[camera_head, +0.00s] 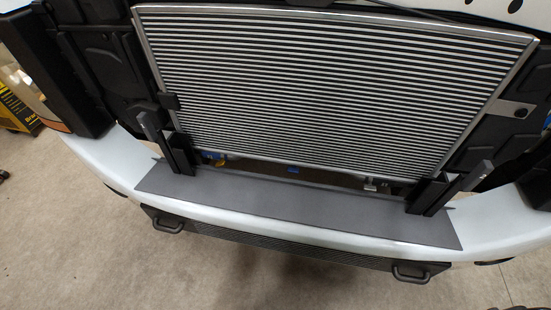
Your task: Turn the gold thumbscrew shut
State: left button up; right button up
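I cannot make out a gold thumbscrew in the head view. A large silver finned radiator panel (320,85) in a metal frame fills the upper middle. A small dark round fastener (521,113) sits on a metal tab at its right side; it does not look gold. Small blue parts (213,155) and a small metallic fitting (375,185) show in the gap below the radiator, partly hidden. Neither of my grippers can be made out in this view.
A flat dark grey shelf (300,203) lies bare along the white bumper (110,165). Dark upright brackets stand at its left (178,152) and right (430,195) ends. A grille with handles (410,272) is below. A yellow box (15,108) stands on the open floor (60,240).

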aim_at(222, 161)
jog(key=i+j+z, duration=0.1)
jog(key=j+z, duration=0.55)
jog(key=z, duration=0.15)
jog(key=j+z, duration=0.85)
jog(key=k+l, duration=0.05)
jog(key=l, duration=0.05)
